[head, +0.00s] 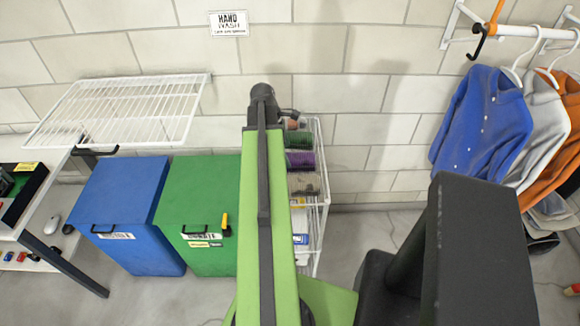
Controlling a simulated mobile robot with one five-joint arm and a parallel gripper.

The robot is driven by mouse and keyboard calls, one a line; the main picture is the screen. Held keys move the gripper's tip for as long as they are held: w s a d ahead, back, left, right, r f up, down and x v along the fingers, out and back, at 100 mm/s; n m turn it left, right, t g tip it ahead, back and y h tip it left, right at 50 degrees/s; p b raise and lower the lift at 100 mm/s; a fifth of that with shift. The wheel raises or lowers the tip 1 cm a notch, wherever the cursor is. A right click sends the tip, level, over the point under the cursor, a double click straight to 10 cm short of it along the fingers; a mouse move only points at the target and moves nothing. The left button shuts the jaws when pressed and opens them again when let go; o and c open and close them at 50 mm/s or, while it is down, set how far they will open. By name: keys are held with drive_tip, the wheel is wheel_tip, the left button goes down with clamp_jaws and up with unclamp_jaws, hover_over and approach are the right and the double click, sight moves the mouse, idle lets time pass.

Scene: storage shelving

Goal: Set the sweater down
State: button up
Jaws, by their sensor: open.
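A blue buttoned garment (484,118) that looks like a sweater hangs on a white hanger at the right. A light grey garment (541,112) and an orange one (567,100) hang beside it on the same rail. Which of them is the task's sweater I cannot tell. My gripper (290,112) shows only as a small dark part beside the far end of my green arm, left of the garments and well apart from them. It is open. No garment shows in it; most of it is hidden behind the arm.
A white wire rack (318,190) with rolled items stands just right of my arm. A green bin (190,222) and a blue bin (122,215) stand left, under a white wall shelf (120,105). A desk (40,225) is at far left. Grey floor (360,228) lies open between rack and garments.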

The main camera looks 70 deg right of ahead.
drive_tip(key=b+x, duration=0.3)
drive_tip(key=x, duration=0.1)
drive_tip(key=shift+s+d+f+b, duration=0.1)
drive_tip(key=shift+d+f+b, duration=0.1)
drive_tip(key=shift+f+b, duration=0.15)
drive_tip(key=shift+r, duration=0.15)
drive_tip(key=shift+c, duration=0.3)
clamp_jaws()
drive_tip(key=r+p, duration=0.1)
drive_tip(key=p, duration=0.1)
drive_tip(key=r+p, duration=0.1)
drive_tip(key=r, duration=0.1)
drive_tip(key=r+p, duration=0.2)
drive_tip(key=shift+s+r+p, duration=0.15)
drive_tip(key=shift+s+p, duration=0.1)
drive_tip(key=shift+p, duration=0.1)
drive_tip(key=s+a+r+p, duration=0.1)
drive_tip(key=s+r+p, duration=0.4)
drive_tip(key=s, duration=0.6)
drive_tip(key=shift+a+r+p, duration=0.35)
drive_tip(key=shift+a, duration=0.05)
